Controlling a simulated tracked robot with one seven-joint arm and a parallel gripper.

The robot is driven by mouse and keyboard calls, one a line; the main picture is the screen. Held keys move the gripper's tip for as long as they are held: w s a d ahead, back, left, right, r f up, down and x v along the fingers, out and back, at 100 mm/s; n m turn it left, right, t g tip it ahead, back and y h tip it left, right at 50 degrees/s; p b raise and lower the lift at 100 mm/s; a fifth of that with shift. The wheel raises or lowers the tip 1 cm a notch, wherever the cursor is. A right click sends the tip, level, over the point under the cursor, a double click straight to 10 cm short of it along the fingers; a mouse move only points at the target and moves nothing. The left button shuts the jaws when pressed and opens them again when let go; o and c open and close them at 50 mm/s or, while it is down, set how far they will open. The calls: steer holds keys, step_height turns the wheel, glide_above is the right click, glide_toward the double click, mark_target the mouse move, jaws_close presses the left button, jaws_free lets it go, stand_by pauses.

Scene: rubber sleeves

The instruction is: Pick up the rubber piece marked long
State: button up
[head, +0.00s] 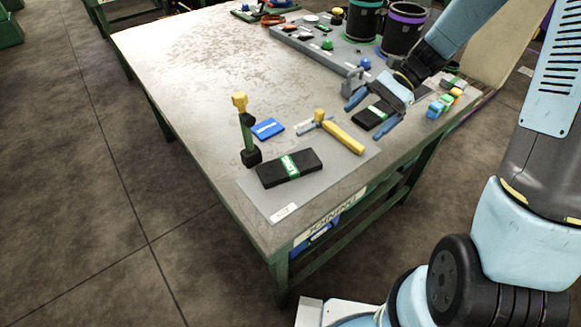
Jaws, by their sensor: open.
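Two black rubber pieces with green bands lie on the table.
A blue packet (267,128) lies behind. Small coloured blocks (444,103) sit right of my gripper. Dark bins (403,30) stand at the back. The table's left side is clear.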

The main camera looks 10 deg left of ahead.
mark_target(302, 160)
steer(key=a+f+m+y, duration=0.1)
steer(key=f, duration=0.1)
steer(key=w+a+f+m+g+y, duration=0.1)
steer(key=f, duration=0.2)
steer(key=w+a+f+m+y, duration=0.1)
steer(key=a+f, duration=0.1)
steer(key=shift+f+g, duration=0.15)
steer(key=shift+g, duration=0.15)
steer(key=x, duration=1.3)
steer(key=shift+s+a+f, duration=0.1)
steer(key=shift+a+f, duration=0.1)
steer(key=shift+a, duration=0.15)
steer(key=shift+r, duration=0.1)
steer(key=c, duration=1.2)
